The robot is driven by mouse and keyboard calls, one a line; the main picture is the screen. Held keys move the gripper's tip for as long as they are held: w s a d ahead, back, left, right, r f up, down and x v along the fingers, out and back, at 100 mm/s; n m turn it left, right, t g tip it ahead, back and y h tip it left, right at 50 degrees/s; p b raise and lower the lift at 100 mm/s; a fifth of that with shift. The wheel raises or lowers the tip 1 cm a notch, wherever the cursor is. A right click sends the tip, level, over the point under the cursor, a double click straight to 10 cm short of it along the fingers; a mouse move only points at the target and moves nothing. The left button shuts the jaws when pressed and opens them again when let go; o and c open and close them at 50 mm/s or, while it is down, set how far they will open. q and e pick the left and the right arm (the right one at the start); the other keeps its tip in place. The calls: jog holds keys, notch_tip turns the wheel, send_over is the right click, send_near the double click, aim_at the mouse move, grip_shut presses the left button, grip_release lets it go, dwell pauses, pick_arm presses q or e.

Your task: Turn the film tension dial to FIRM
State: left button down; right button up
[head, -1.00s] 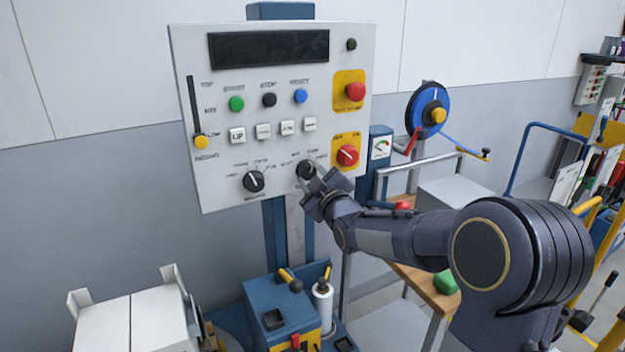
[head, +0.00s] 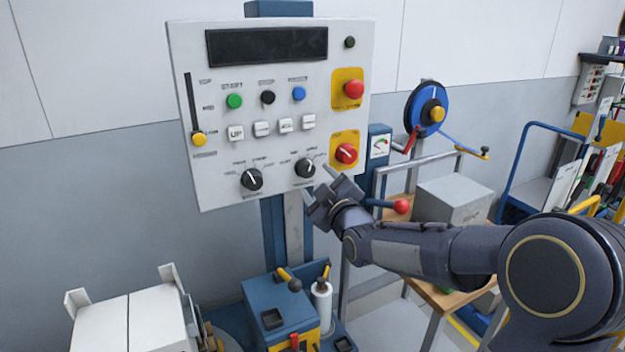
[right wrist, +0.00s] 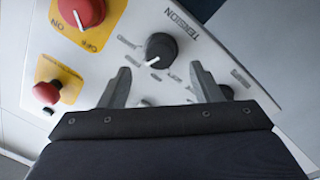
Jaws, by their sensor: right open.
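The film tension dial (head: 305,168) is a black round knob with a white pointer line, low on the right of the panel. In the right wrist view the dial (right wrist: 160,48) sits beside the word TENSION. Its pointer faces lower left there, away from that word. The scale words around it are too small to read, so I cannot tell which setting it marks. My right gripper (head: 319,184) is open and empty, just below and right of the dial in the head view. In the wrist view its fingers (right wrist: 162,85) are spread and apart from the dial. My left gripper is out of view.
The white control panel (head: 220,165) carries a similar dial (head: 252,179), a red rotary switch (head: 346,153), a red stop button (head: 354,89), coloured buttons and a slider (head: 199,138). A red-knobbed lever (head: 401,206) shows behind my right arm. A blue machine (head: 262,308) stands below.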

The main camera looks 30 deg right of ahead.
jog(key=s, duration=0.3)
jog(key=shift+s+a+f, duration=0.15)
jog(key=shift+s+a, duration=0.05)
jog(key=shift+s, duration=0.15)
jog(key=s+a+f+m+g+y, duration=0.1)
jog(key=s+a+f+m+g, duration=0.2)
jog(key=s, duration=0.6)
jog(key=s+a+f+m+g+y, duration=0.2)
jog(key=s+a+f+g, duration=0.3)
jog(key=s, duration=0.5)
jog(key=s+a+f+m+g+y, duration=0.2)
jog(key=s+a+f+m+g, duration=0.2)
jog(key=s+f, duration=0.3)
jog(key=s+a+g, duration=0.1)
jog(key=s, duration=0.2)
jog(key=shift+f, duration=0.15)
jog(key=shift+s, duration=0.1)
